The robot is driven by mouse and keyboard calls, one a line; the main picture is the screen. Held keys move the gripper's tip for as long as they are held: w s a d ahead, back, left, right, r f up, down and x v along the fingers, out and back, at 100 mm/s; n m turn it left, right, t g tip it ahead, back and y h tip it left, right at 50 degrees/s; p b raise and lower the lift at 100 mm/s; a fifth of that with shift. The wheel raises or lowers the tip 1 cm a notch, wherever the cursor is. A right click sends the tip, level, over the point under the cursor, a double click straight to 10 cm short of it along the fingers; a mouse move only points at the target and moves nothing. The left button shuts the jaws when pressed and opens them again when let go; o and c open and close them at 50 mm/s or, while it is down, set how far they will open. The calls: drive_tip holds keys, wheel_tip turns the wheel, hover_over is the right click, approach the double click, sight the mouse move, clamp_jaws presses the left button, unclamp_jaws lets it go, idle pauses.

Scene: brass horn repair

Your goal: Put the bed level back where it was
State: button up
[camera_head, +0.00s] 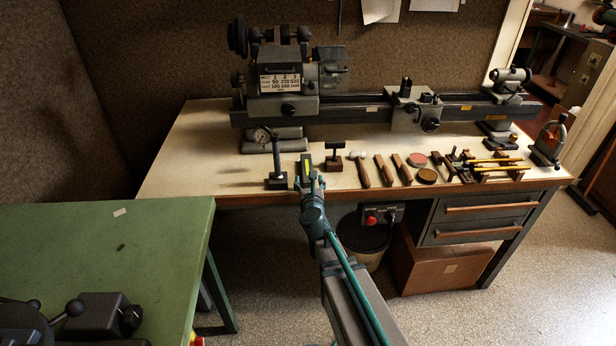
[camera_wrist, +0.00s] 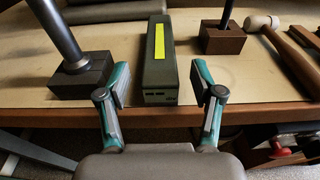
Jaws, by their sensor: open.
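The bed level is a long dark grey-green block with a bright yellow strip on top. In the wrist view the bed level (camera_wrist: 159,75) lies flat on the pale bench, its near end close to the front edge. In the head view the bed level (camera_head: 306,165) shows just beyond my gripper (camera_head: 309,183). In the wrist view my gripper (camera_wrist: 160,88) is open and empty, with one finger on each side of the level's near end. A gap shows between each finger and the level. I cannot tell the fingers' exact height over the bench.
The dial gauge stand (camera_head: 276,180) stands close on the left, and a wooden block with a dark post (camera_head: 334,162) on the right. A mallet (camera_head: 361,170) and other tools continue rightward. The lathe (camera_head: 330,108) runs along the back. A green table (camera_head: 120,255) is at lower left.

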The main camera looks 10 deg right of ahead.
drive_tip(key=d+f+v, duration=0.1)
drive_tip(key=v, duration=0.4)
drive_tip(key=s+a+f+n+g+y, duration=0.2)
drive_tip(key=s+a+f+n, duration=0.1)
drive_tip(key=f+n, duration=0.35)
drive_tip(key=s+a+f+n+g+y, duration=0.2)
drive_tip(key=s+a+f+n+y, duration=0.1)
drive_tip(key=f+n, duration=0.4)
drive_tip(key=s+a+f+n+g, duration=0.2)
drive_tip(key=s+f+n+g, duration=0.65)
drive_tip(key=s+f, duration=0.8)
drive_tip(key=s+d+f+n+g+h, duration=0.1)
drive_tip(key=s+n, duration=0.4)
drive_tip(key=s, duration=0.5)
drive_tip(key=s+d+f+n+g+h, duration=0.1)
drive_tip(key=s+d+f+n+g, duration=0.3)
drive_tip(key=s, duration=0.6)
drive_tip(key=s+d+f+n+g+h, duration=0.1)
drive_tip(key=s+d+f+n+g, duration=0.2)
drive_tip(key=s, duration=0.6)
wheel_tip(320, 180, down, 2)
drive_tip(key=n+g, duration=0.2)
drive_tip(key=n, duration=0.1)
drive_tip(key=shift+s+d+f, duration=0.15)
drive_tip(key=shift+s, duration=0.25)
